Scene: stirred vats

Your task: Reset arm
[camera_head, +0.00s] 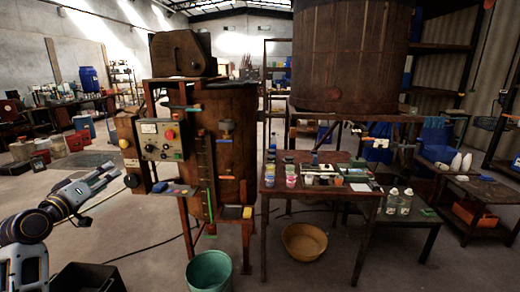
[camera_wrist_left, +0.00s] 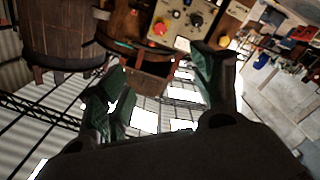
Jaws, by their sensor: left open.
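My left gripper (camera_head: 100,178) comes in from the left edge in the head view. It is open and empty, in the air to the left of the control panel (camera_head: 160,140) on the vat stand. In the left wrist view the two fingers of my left gripper (camera_wrist_left: 160,85) are spread apart with nothing between them. The panel with its red button also shows there, upside down, beyond the fingers (camera_wrist_left: 183,22). My right gripper is in neither view.
A rusty vat (camera_head: 226,150) stands right of the panel. A green bucket (camera_head: 209,272), a tan basin (camera_head: 304,242) and a dark crate (camera_head: 86,278) are on the floor. Open floor lies left of the stand.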

